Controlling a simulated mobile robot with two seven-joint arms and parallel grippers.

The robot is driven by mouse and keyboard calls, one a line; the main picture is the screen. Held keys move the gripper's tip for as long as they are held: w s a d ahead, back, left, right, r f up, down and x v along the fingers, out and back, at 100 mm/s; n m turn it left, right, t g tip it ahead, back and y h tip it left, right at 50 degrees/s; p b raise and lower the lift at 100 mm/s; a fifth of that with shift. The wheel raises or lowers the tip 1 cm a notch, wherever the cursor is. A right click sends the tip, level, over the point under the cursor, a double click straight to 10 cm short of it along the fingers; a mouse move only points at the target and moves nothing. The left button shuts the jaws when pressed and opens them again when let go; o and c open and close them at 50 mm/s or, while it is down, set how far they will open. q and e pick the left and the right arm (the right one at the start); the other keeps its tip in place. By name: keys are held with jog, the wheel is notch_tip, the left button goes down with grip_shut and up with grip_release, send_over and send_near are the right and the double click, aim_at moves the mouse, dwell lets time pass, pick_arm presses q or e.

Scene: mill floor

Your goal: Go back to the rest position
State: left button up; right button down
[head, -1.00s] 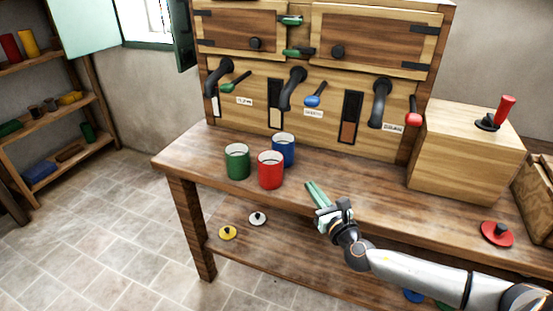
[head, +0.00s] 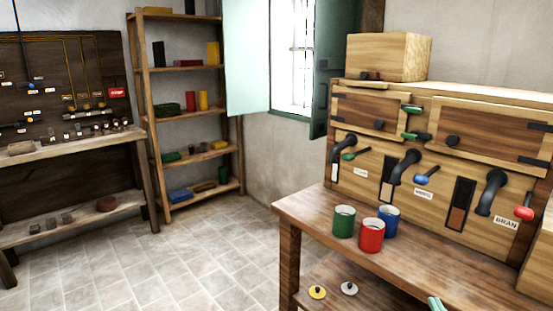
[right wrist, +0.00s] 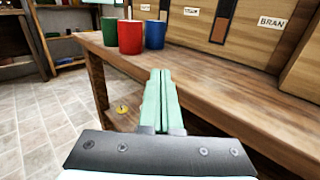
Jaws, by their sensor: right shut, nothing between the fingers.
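My right gripper (head: 436,303) shows only as green fingertips at the bottom edge of the head view, near the table's front edge. In the right wrist view its fingers (right wrist: 162,102) are together with nothing between them. They point toward the wooden table (head: 318,208), on which a green cup (head: 343,222), a red cup (head: 371,236) and a blue cup (head: 389,219) stand upright, apart from the gripper. My left gripper is in neither view.
A cabinet with spouts and coloured levers (head: 440,170) stands at the back of the table. A yellow lid (head: 317,292) and a white lid (head: 349,288) lie on the lower shelf. A shelf rack (head: 190,115) and a workbench (head: 70,148) stand left. The tiled floor (head: 190,265) between is clear.

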jog(key=s+a+f+m+g+y, duration=0.3)
jog(key=s+a+f+m+g, duration=0.5)
jog(key=s+a+f+m, duration=1.25)
jog(key=s+a+r+m+g+y, duration=0.1)
jog(key=s+a+r+m+y, duration=0.15)
jog(key=m, duration=0.95)
pick_arm(q)
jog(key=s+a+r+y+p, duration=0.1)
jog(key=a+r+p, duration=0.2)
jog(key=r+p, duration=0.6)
jog(key=p, duration=0.3)
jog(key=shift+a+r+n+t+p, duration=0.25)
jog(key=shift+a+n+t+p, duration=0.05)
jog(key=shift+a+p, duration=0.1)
pick_arm(e)
jog(key=s+d+r+h, duration=0.1)
jog(key=d+r, duration=0.2)
jog(key=r, duration=0.5)
jog(key=shift+s+d, duration=0.15)
jog(key=shift+d, duration=0.15)
